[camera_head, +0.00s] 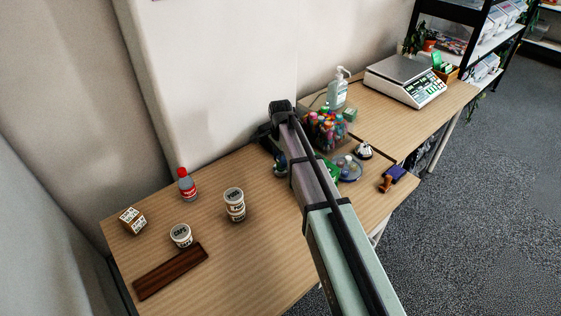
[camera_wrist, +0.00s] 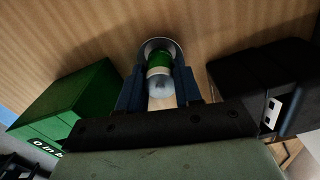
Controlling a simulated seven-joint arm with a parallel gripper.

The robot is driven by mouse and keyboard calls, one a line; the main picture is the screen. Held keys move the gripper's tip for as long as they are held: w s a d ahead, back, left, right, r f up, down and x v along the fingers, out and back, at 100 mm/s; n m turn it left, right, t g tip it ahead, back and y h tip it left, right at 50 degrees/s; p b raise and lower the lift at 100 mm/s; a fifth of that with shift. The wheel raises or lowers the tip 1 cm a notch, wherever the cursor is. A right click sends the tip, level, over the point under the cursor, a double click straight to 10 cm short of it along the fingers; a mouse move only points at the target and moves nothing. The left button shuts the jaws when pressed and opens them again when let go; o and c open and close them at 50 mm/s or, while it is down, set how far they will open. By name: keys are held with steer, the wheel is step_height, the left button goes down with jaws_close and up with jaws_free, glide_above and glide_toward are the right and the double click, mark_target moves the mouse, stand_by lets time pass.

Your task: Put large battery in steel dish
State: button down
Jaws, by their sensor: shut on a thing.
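In the wrist view my gripper (camera_wrist: 159,88) is shut on the large battery (camera_wrist: 158,60), a cylinder with a green band and a pale, shiny near end. The battery lies between the two dark blue fingers. A round grey metallic rim, which looks like the steel dish (camera_wrist: 147,44), shows around and behind the battery's far end. I cannot tell whether the battery touches it or hangs above it. In the head view my arm hides most of this spot, and the battery and dish cannot be made out clearly.
A green box (camera_wrist: 66,103) stands left of my gripper and a black box (camera_wrist: 262,84) stands right, both close. In the head view, a holder of colored markers (camera_head: 327,131) and a round tray (camera_head: 349,170) lie right of my arm. White tubs (camera_head: 234,205) stand left.

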steer(key=shift+f, duration=0.65)
steer(key=shift+f, duration=0.15)
steer(key=c, duration=0.8)
jaws_free()
steer(key=shift+o, duration=0.2)
step_height(320, 180, up, 12)
steer(key=shift+r, duration=0.2)
